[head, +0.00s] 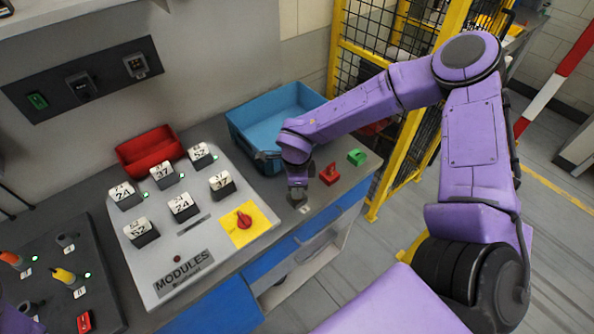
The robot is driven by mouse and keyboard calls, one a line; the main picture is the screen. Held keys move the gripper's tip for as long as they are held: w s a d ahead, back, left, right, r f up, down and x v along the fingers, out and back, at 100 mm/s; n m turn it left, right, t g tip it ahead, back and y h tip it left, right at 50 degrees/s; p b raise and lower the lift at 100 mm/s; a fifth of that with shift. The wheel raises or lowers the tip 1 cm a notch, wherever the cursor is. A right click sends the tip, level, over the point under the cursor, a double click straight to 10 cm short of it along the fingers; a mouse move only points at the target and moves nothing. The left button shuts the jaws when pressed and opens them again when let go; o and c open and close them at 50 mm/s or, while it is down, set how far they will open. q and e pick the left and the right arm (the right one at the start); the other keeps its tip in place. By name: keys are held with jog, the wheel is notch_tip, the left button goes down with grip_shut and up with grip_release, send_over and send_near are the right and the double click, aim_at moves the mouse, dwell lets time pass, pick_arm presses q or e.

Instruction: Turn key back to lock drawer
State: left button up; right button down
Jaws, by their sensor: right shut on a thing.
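A small pale label lies just beside the fingertips. Below the worktop edge is a blue drawer front (322,228), close under the gripper. It looks flush with the cabinet. My left gripper is out of view.
A blue bin (246,122) stands behind the gripper. A red switch block (329,174) and a green one (357,157) sit to its right. The modules panel (165,268) with a red knob (243,219) lies left. A yellow mesh fence (374,185) stands right.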

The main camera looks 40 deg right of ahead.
jog(key=shift+n, duration=0.6)
jog(key=n, duration=0.3)
jog(key=shift+n, duration=0.4)
jog(key=n, duration=0.5)
jog(key=c, duration=1.1)
grip_release()
jog(key=shift+o, duration=0.2)
